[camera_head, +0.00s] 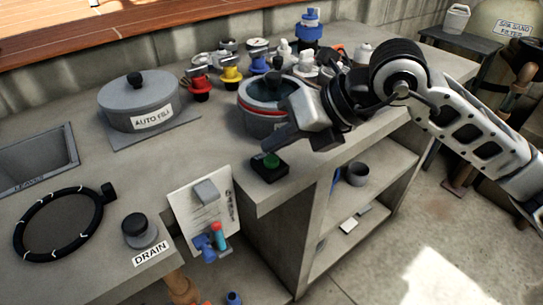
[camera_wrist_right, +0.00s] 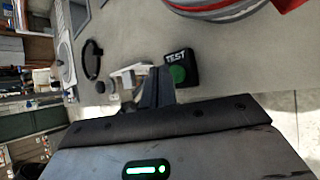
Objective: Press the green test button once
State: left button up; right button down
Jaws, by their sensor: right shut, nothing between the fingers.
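The green test button (camera_head: 271,160) is a round green cap on a small black box at the front edge of the counter. It also shows in the right wrist view (camera_wrist_right: 178,74), beside the white word TEST. My right gripper (camera_head: 270,143) reaches in from the right, shut and empty, with its tips close above and behind the button in the head view. In the right wrist view, the shut fingers (camera_wrist_right: 152,84) lie just left of the box. I cannot tell whether they touch it. My left gripper is not in view.
A grey pot with a red band (camera_head: 256,122) stands right behind the button, close to my right gripper. Several valves and fittings crowd the counter's back. The AUTO FILL pot (camera_head: 139,103), black ring (camera_head: 62,225) and DRAIN knob (camera_head: 139,231) stand left. A clipboard (camera_head: 205,213) hangs at the front.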

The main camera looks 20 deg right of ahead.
aim_at(278, 161)
jog(key=shift+f, duration=0.1)
dwell(0.3)
jog(key=shift+f+b, duration=0.35)
jog(key=shift+b, duration=0.2)
jog(key=shift+f+b, duration=0.5)
dwell(0.5)
jog(key=shift+r, duration=0.1)
jog(key=shift+r+p, duration=0.65)
jog(key=shift+r, duration=0.2)
jog(key=shift+r+p, duration=1.85)
jog(key=shift+r, duration=0.7)
jog(key=shift+f, duration=0.1)
